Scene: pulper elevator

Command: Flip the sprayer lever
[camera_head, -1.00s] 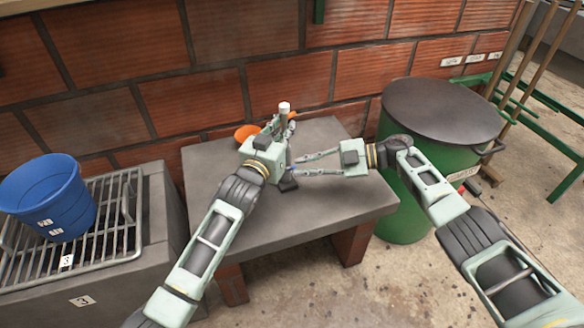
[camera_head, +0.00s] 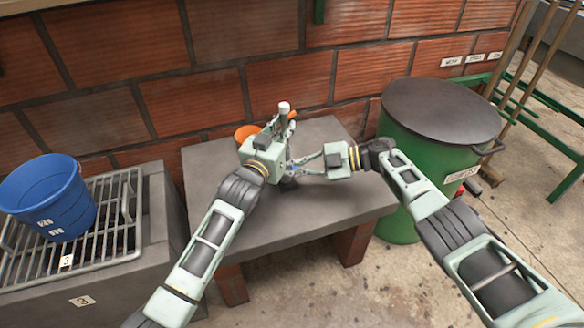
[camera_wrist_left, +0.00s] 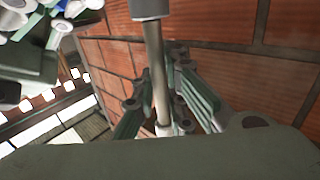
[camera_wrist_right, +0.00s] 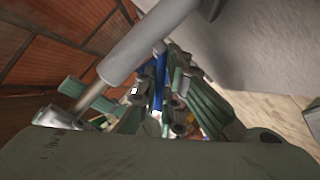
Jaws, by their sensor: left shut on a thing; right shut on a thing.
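The sprayer (camera_head: 284,107) stands on the grey bench, its pale cap on top and much of its body hidden by my grippers. My left gripper (camera_head: 285,130) is shut on its upper part. In the left wrist view a metal rod (camera_wrist_left: 156,75) with a grey top passes between the fingers. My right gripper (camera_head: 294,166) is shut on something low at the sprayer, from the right. A blue part (camera_wrist_right: 160,80), possibly the lever, shows between its fingers in the right wrist view. The lever's exact position is unclear.
The grey bench (camera_head: 340,205) is clear at its front and right. An orange object (camera_head: 247,132) lies behind the left gripper. A green lidded barrel (camera_head: 430,160) stands close on the right. A blue bucket (camera_head: 45,195) sits on a rack at left. A brick wall is behind.

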